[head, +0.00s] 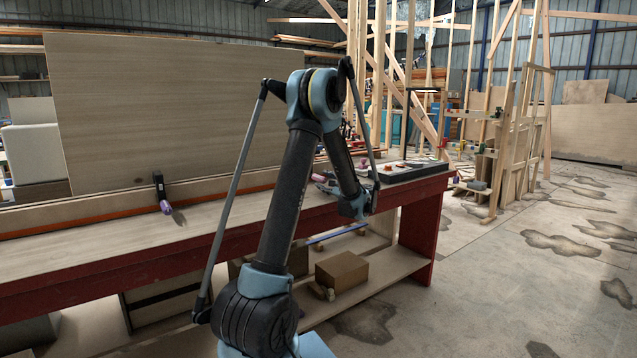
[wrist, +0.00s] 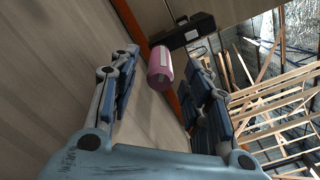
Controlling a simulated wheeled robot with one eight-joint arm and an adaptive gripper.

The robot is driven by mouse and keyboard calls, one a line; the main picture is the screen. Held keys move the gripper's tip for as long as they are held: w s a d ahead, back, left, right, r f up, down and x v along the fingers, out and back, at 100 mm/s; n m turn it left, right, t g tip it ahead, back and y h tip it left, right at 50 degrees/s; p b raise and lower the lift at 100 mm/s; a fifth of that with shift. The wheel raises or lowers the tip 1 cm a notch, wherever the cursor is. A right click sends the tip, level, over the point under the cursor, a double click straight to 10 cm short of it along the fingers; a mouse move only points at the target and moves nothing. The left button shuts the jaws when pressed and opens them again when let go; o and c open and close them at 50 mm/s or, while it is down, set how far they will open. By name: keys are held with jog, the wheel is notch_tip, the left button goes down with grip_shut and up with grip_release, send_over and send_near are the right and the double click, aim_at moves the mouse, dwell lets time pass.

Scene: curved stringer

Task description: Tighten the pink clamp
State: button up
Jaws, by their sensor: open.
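The pink clamp's handle (wrist: 160,68) is a pink cylinder with a pale stripe in the wrist view. It shows between my gripper's two fingers, close to their tips, with visible gaps on both sides. The rest of the clamp is mostly hidden. In the head view, a pink piece (head: 322,179) shows on the bench behind my arm, partly covered by it. My gripper (head: 358,207) is open, at the bench's front edge; its blue-grey fingers (wrist: 166,72) stand apart in the wrist view.
A black clamp with a purple handle (head: 165,207) sits farther left on the long wooden piece. The red-edged workbench (head: 422,215) has a dark tray (head: 412,172) at its right end. A cardboard box (head: 341,271) lies on the lower shelf. Floor at right is open.

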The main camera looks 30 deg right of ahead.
aim_at(319, 179)
jog(key=shift+w+a, duration=0.15)
jog(key=shift+w, duration=2.3)
jog(key=shift+c, duration=0.6)
grip_shut()
